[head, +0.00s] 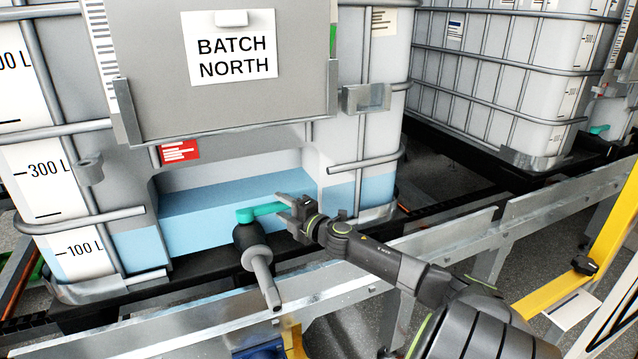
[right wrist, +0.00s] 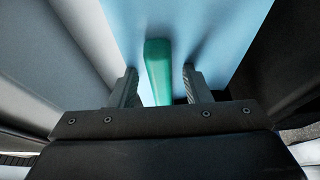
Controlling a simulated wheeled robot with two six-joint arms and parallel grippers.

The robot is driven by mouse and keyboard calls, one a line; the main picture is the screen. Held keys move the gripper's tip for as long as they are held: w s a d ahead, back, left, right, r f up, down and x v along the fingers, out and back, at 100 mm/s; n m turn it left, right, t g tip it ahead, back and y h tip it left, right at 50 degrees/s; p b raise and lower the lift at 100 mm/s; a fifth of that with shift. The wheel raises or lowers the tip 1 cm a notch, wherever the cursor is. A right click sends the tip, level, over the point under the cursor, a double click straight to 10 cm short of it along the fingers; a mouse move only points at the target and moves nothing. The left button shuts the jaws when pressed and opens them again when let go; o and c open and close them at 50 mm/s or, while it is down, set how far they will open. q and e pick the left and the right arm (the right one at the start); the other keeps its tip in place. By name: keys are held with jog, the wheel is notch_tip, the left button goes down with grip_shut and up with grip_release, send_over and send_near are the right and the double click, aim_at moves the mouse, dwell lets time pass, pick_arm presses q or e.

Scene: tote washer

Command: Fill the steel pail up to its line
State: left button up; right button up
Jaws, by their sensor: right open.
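The tank marked BATCH NORTH (head: 290,165) holds pale blue liquid in its lower part. At its front is a dark valve with a grey spout (head: 264,283) slanting down, and a teal lever handle (head: 262,210) pointing right. My right gripper (head: 288,207) is open at the handle's free end. In the right wrist view, the teal handle (right wrist: 158,70) stands between the two open fingers (right wrist: 160,88), with a gap on each side. No liquid shows at the spout's mouth. I cannot make out the steel pail in either view. My left gripper is not in view.
A metal rail (head: 150,325) runs along the front below the tank. A blue object (head: 262,350) and a yellow piece (head: 293,340) show partly at the bottom edge. A second caged tank (head: 500,75) stands at the back right. A yellow rail (head: 560,290) rises at far right.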

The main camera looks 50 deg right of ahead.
jog(key=shift+s+a+f+b, duration=0.1)
jog(key=shift+s+f+b, duration=0.1)
jog(key=shift+s+b, duration=0.3)
jog(key=shift+s+f+b, duration=0.15)
jog(key=shift+s+b, duration=0.3)
jog(key=shift+s+a+r+b, duration=0.1)
jog(key=shift+s+r+b, duration=0.1)
jog(key=shift+s+b, duration=0.9)
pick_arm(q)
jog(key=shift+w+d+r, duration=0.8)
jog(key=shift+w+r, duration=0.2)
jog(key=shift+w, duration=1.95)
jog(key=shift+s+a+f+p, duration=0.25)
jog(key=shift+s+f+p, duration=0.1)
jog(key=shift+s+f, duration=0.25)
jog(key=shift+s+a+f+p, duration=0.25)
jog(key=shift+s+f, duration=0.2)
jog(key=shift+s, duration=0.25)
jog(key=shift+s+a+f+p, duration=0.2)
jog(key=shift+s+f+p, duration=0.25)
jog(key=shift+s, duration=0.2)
pick_arm(e)
jog(key=s+a, duration=0.1)
jog(key=s, duration=0.8)
jog(key=shift+s+r, duration=0.15)
jog(key=shift+s, duration=0.15)
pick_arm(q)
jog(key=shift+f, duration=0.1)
